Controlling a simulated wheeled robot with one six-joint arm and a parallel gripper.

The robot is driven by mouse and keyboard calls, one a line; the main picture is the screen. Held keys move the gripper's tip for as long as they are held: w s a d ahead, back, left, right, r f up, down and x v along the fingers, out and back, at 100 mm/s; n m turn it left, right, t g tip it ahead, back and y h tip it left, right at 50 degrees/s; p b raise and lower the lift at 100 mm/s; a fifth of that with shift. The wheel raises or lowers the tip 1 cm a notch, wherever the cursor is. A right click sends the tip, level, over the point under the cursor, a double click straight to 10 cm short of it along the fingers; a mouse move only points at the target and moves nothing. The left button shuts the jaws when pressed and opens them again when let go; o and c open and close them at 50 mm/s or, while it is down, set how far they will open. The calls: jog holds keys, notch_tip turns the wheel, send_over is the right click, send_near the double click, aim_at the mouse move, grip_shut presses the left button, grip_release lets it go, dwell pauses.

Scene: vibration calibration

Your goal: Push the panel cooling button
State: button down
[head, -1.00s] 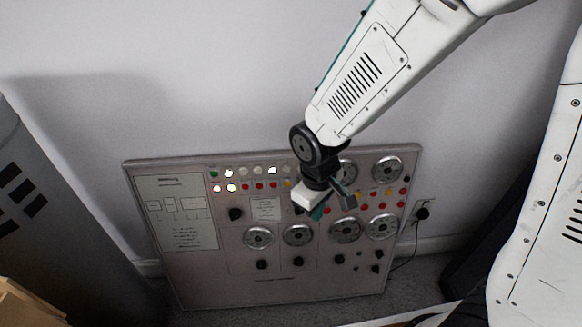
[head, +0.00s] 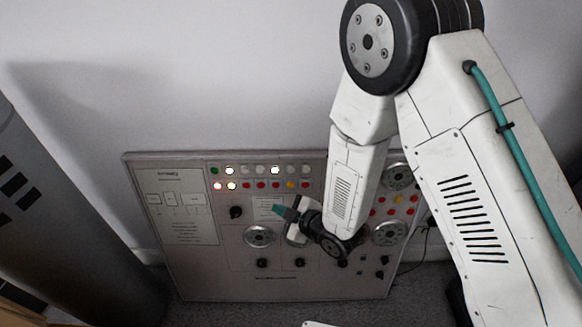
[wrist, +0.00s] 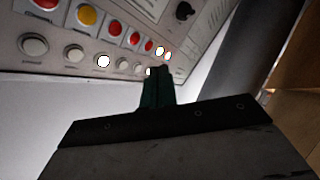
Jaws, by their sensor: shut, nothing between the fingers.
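The control panel (head: 190,270) leans against the wall in the head view, with two rows of small round buttons near its top. The labels are too small to read, so I cannot tell which button is panel cooling. My gripper (head: 281,210) is in front of the panel, below the button rows, with its teal fingertips pointing left. In the wrist view my gripper (wrist: 158,82) is shut and empty. Its tips overlap the end of the pale button row, near a lit white button (wrist: 160,51).
Dials and black knobs fill the lower panel, such as a dial (head: 259,237). A dark grey cylinder-like body (head: 60,220) stands at the left. My arm covers the panel's right part. The wall (head: 230,80) above the panel is clear.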

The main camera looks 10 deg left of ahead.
aim_at(275, 171)
jog(key=r, duration=0.1)
jog(key=r+y, duration=0.1)
jog(key=r+n+t+y, duration=0.1)
jog(key=r, duration=0.1)
jog(key=shift+w+a, duration=0.3)
jog(key=shift+a, duration=0.1)
jog(key=w+a+f, duration=0.2)
jog(key=w, duration=0.6)
jog(key=shift+w, duration=0.2)
dwell(1.8)
jog(key=shift+w+a, duration=0.1)
jog(key=shift+w, duration=0.4)
jog(key=shift+w+f, duration=0.1)
jog(key=shift+w, duration=0.25)
dwell(0.5)
jog(key=shift+s, duration=0.8)
